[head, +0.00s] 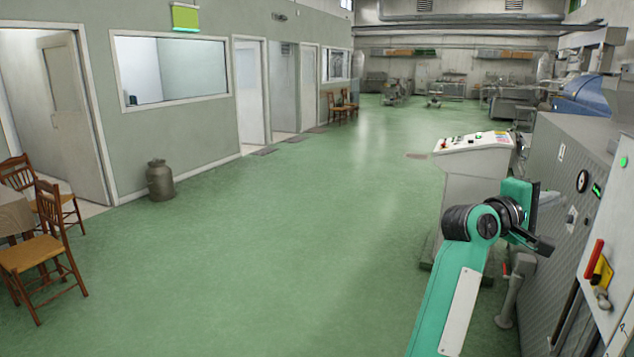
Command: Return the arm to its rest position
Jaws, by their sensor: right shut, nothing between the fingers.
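My right arm, teal with black joints, rises from the lower right of the head view and bends over at the top. My right gripper (543,246) is the dark part pointing right and down, in front of the grey machine's panel. It is small and partly hidden by the arm, but it looks shut with nothing in it. A gap to the machine cannot be judged from this view. My left arm and left gripper do not show.
A control console (474,143) stands just beyond my right arm. A grey machine (562,185) with a gauge lines the right side, close to the arm. A metal milk can (160,180) and wooden chairs (42,250) stand at the left. The green floor (290,240) between is clear.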

